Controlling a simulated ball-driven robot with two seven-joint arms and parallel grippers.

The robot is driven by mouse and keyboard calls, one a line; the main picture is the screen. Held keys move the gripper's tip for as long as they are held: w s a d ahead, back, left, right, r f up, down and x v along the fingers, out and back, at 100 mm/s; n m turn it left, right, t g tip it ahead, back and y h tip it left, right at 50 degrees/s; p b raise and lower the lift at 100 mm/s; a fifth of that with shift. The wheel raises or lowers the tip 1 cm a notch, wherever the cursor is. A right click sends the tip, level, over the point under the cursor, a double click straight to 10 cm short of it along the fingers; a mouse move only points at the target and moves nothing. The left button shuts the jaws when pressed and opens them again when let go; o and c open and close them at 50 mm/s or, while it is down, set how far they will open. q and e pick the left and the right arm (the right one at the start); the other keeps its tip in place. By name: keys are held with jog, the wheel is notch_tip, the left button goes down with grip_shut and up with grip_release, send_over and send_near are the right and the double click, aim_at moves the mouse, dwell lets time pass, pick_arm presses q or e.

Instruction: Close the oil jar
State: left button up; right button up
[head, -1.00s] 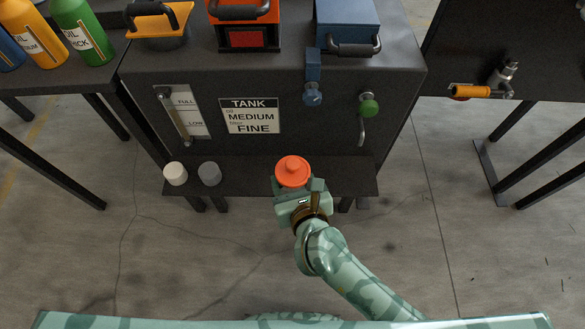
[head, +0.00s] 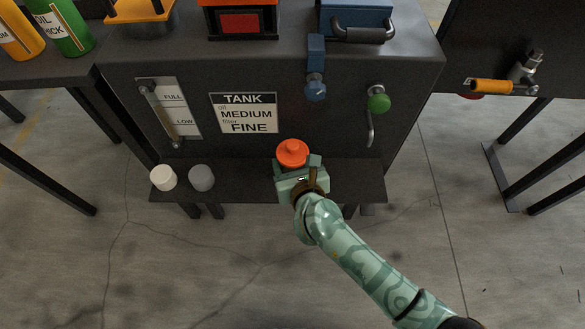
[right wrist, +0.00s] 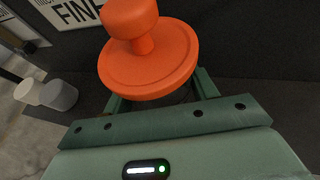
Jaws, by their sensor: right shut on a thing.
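An orange round lid (head: 292,155) with a knob on top is at my right gripper (head: 297,177), over the low shelf at the front of the tank. The right wrist view shows the lid (right wrist: 148,62) close up, its wide disc and knob upright and slightly tilted in the picture. The fingers of my right gripper (right wrist: 160,90) reach under the disc on both sides and are shut on it. My left gripper is out of view.
Oil bottles (head: 60,25) stand at upper left.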

notch_tip(320, 180, down, 4)
jog(key=shift+w+r+b, duration=0.1)
jog(key=shift+r+b, duration=0.05)
jog(key=shift+b, duration=0.8)
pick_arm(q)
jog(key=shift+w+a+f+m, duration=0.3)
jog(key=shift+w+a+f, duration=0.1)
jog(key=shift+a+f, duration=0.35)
pick_arm(e)
jog(key=shift+r, duration=0.15)
jog(key=o, duration=1.4)
jog(key=shift+f, duration=0.2)
jog(key=shift+r, duration=0.1)
